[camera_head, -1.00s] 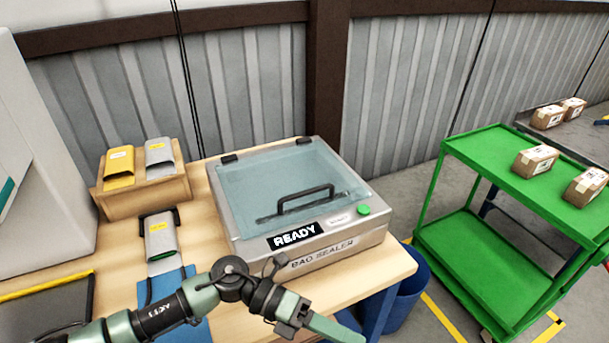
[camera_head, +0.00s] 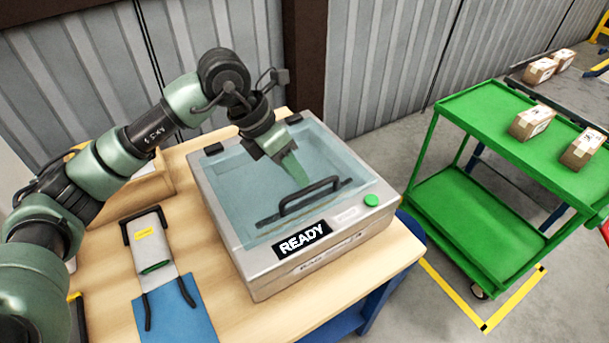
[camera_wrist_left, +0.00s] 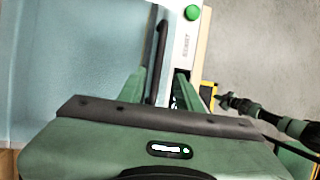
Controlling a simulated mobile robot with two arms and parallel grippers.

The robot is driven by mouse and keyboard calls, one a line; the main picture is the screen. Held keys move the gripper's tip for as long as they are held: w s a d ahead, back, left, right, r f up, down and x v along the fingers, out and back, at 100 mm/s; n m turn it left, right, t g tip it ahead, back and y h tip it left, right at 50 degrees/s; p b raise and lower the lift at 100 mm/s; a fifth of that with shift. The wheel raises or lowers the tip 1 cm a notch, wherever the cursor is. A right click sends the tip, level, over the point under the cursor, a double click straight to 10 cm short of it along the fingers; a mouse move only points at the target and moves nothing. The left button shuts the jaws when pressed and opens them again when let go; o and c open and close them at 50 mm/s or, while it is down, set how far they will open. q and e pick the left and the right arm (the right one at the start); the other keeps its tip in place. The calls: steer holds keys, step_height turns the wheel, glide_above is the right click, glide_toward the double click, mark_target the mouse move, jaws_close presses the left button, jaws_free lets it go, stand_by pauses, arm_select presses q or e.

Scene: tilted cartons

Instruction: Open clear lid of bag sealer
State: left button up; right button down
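The bag sealer (camera_head: 330,257) is a grey box on the wooden table, with its clear bluish lid (camera_head: 235,190) down. The lid also fills the left of the left wrist view (camera_wrist_left: 70,70). A black bar handle (camera_head: 310,196) stands on the lid near its front edge. My left gripper (camera_head: 298,178) is over the lid, just behind the handle in the head view. In the left wrist view its two green fingers (camera_wrist_left: 155,88) are apart, with the handle (camera_wrist_left: 160,45) showing between them. Contact cannot be told. A small dark-green arm end, apparently my right gripper (camera_wrist_left: 226,100), shows at the right there.
A green button (camera_head: 371,200) and a READY display (camera_head: 302,240) are on the sealer's front. A green cart (camera_head: 470,205) with cartons stands right, beyond a floor gap.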

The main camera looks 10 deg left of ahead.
mark_target(307, 188)
arm_select(q)
steer(key=p+x, duration=0.1)
steer(key=x, duration=0.3)
steer(key=shift+w+a, duration=0.1)
steer(key=shift+a, duration=0.05)
steer(key=shift+f, duration=0.35)
steer(key=shift+d, duration=0.2)
jaws_close()
arm_select(e)
steer(key=shift+w+a+r, duration=0.1)
steer(key=shift+a+r, duration=0.45)
steer(key=shift+r, duration=0.1)
steer(key=shift+d, duration=0.25)
